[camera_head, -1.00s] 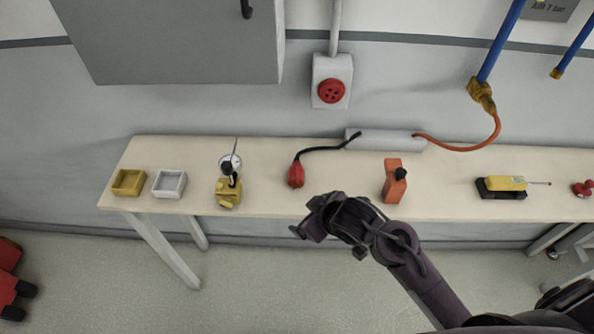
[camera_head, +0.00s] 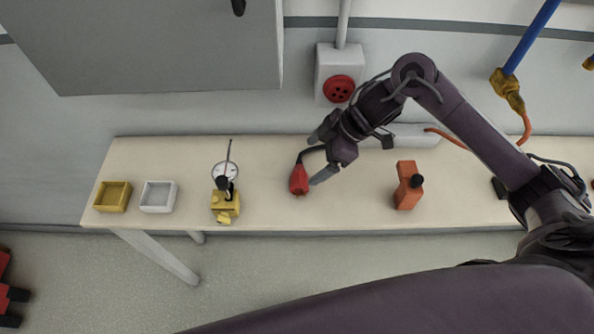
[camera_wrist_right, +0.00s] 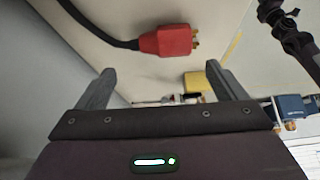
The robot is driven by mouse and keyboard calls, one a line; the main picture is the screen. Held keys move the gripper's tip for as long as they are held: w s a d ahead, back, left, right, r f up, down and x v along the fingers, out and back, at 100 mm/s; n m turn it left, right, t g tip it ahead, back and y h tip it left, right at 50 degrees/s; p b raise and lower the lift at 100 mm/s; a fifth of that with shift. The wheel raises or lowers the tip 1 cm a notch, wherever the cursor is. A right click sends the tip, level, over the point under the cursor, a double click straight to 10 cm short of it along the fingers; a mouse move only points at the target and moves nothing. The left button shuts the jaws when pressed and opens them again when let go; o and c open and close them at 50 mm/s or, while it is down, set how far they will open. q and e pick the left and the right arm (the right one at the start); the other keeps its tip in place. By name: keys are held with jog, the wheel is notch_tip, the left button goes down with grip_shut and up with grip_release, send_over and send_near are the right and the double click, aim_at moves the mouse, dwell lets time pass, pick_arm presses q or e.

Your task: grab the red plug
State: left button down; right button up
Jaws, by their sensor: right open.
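The red plug (camera_head: 299,180) lies near the front edge of the wooden table, on the end of a black cable. In the right wrist view the red plug (camera_wrist_right: 174,40) shows with its metal pins pointing right and the cable leaving to the left. My right gripper (camera_head: 315,160) is open, its fingers spread on either side of the cable in the head view. The lower finger is close beside the plug; whether they touch I cannot tell. In the wrist view the plug appears beyond the open fingertips (camera_wrist_right: 163,73), not clamped. My left gripper is not in view.
A yellow device with a dial (camera_head: 225,205) stands left of the plug, and an orange block (camera_head: 408,187) stands to the right. A yellow tray (camera_head: 113,196) and a white tray (camera_head: 158,197) are further left. A red wall socket (camera_head: 339,88) is above the table.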

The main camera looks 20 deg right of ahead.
aim_at(299, 173)
jog(key=x, duration=0.3)
jog(key=shift+s+a, duration=0.1)
jog(key=shift+s, duration=0.15)
jog(key=p+x, duration=0.1)
jog(key=x, duration=0.2)
jog(key=shift+s+a+f, duration=0.1)
jog(key=shift+a+f, duration=0.1)
jog(key=shift+f, duration=0.1)
jog(key=shift+a+f, duration=0.15)
jog(key=shift+f, duration=0.15)
jog(key=c, duration=1.1)
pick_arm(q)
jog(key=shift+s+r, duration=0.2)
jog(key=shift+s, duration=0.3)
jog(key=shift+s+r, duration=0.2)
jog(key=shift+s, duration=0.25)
pick_arm(e)
jog(key=shift+r, duration=0.15)
